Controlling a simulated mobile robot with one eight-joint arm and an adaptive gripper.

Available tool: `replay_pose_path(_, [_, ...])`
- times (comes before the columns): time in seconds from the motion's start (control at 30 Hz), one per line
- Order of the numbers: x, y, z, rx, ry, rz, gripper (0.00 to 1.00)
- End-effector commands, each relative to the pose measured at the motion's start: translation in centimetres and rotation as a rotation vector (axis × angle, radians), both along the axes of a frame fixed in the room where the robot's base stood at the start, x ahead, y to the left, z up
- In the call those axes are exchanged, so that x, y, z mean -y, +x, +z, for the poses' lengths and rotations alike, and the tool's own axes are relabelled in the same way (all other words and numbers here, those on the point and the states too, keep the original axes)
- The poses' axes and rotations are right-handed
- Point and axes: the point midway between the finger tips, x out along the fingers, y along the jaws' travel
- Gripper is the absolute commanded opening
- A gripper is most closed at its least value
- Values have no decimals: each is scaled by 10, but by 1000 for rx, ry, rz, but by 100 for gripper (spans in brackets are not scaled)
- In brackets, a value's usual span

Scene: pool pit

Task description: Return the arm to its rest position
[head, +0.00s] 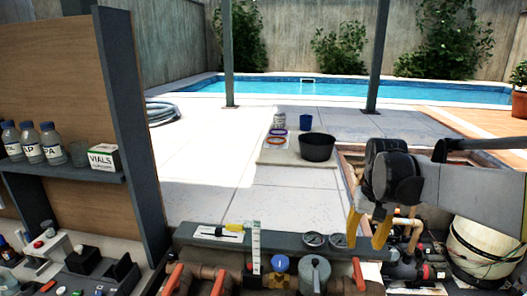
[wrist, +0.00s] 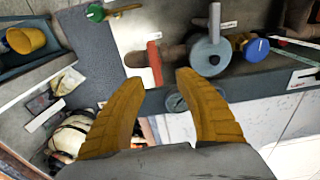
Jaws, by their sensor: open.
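My gripper (head: 368,228) is on the right in the head view, with its yellow fingers pointing down over the pit's right part. In the wrist view my gripper (wrist: 160,92) shows two yellow fingers spread apart, with nothing between them. My dark wrist joint and grey arm reach in from the right edge of the head view. The fingertips hang near the pipes and the red valve handle (wrist: 155,64), and I cannot tell the exact gap.
A grey ledge (head: 275,242) with gauges (head: 314,240) runs along the front. A white tank (head: 484,245) stands in the pit at right. A black pot (head: 317,147) sits on the deck beyond. A shelf (head: 70,180) with bottles stands left.

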Motion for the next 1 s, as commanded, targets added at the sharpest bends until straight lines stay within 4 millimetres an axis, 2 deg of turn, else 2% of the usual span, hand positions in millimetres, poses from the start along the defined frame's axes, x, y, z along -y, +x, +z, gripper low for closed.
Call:
replay_pose_path(0.1, [-25, -34, 3, 90, -16, 35, 40])
replay_pose_path(0.27, [-55, -82, -1, 232, -35, 84, 40])
replay_pose_path(0.5, [-88, -146, -33, 429, -49, 150, 40])
replay_pose_path(0.7, [-101, -172, -55, 529, -51, 180, 40])
replay_pose_path(1.0, [-103, -177, -59, 551, -52, 186, 40])
